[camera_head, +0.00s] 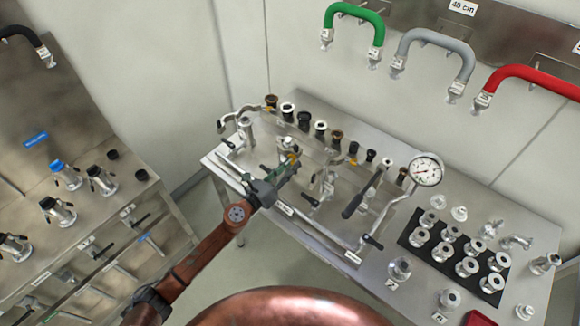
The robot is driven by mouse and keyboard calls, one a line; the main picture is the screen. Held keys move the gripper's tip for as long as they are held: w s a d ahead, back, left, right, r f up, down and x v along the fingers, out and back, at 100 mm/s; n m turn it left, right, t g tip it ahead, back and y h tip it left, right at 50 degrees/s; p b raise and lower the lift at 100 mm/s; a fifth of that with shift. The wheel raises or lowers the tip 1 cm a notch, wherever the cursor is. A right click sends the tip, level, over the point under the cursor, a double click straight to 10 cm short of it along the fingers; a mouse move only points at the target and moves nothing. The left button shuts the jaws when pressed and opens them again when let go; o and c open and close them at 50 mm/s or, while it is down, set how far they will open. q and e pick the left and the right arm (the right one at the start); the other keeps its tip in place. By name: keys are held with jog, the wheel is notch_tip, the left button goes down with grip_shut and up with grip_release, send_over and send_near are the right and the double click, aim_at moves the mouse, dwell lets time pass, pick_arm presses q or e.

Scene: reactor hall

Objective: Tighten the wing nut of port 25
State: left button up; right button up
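My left gripper (285,170) reaches in from the lower left over the left part of the steel table. Its fingers are at a small metal fitting with a pale top (289,144) and a yellow part (293,159) on the pipework. The gripper partly covers this fitting. I cannot tell whether the fingers touch it or how far apart they are. No readable port 25 label shows, and the wing nut cannot be made out. My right gripper is not in view.
The steel table (375,268) carries pipework, a round gauge (426,170), and a black tray (408,240) of metal fittings. A steel cabinet (100,225) with clamped fittings stands left. Green (352,13), grey (437,38) and red (530,78) hoses hang behind.

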pick_arm(q)
jog(key=v, duration=1.2)
dwell(0.3)
